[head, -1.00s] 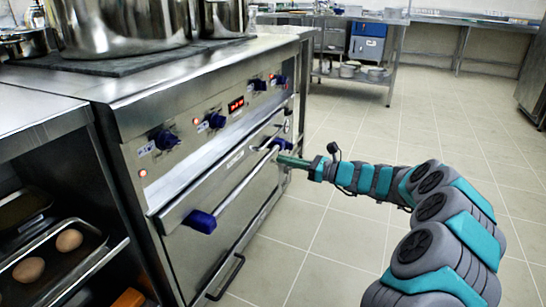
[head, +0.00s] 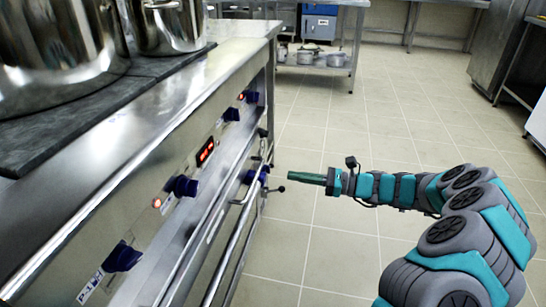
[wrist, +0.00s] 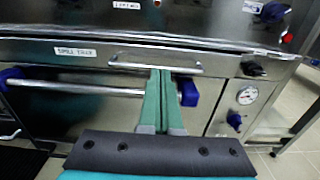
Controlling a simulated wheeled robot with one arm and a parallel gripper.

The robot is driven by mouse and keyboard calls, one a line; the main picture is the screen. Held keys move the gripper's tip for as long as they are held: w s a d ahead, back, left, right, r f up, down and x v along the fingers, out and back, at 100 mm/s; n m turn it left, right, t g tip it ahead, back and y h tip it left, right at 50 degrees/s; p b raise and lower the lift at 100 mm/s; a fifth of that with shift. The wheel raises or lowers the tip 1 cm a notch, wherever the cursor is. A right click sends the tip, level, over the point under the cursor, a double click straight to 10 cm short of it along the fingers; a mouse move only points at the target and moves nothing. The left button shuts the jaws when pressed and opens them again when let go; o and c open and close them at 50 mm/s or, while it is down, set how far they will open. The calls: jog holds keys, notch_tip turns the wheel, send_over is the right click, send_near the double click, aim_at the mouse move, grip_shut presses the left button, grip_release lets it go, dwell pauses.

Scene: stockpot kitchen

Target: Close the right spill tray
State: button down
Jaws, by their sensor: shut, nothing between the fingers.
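The spill tray front (wrist: 40,54) is a thin steel strip with a "SPILL TRAY" label, under the stove's knob panel. Its bar handle (wrist: 150,67) shows in the wrist view. The same strip runs along the stove front in the head view (head: 214,212). I cannot tell clearly how far the tray stands out. My gripper (head: 292,176) is shut and empty, with green fingers pointing at the stove. In the head view it is apart from the stove front. In the wrist view its fingers (wrist: 166,74) overlap the tray handle's right half; contact cannot be told.
The oven door handle (wrist: 75,86) with blue ends lies below the tray. A black knob (wrist: 255,70) and a gauge (wrist: 247,95) are to its right. Large pots (head: 168,25) stand on the stove. The tiled floor (head: 330,240) is clear.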

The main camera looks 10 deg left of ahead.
aim_at(241, 169)
jog(key=a, duration=1.3)
jog(key=shift+w+a+p, duration=0.3)
jog(key=shift+w+a, duration=0.05)
jog(key=shift+w, duration=0.05)
jog(key=shift+a, duration=0.1)
jog(key=shift+a, duration=0.95)
jog(key=shift+w, duration=0.1)
jog(key=shift+r, duration=0.15)
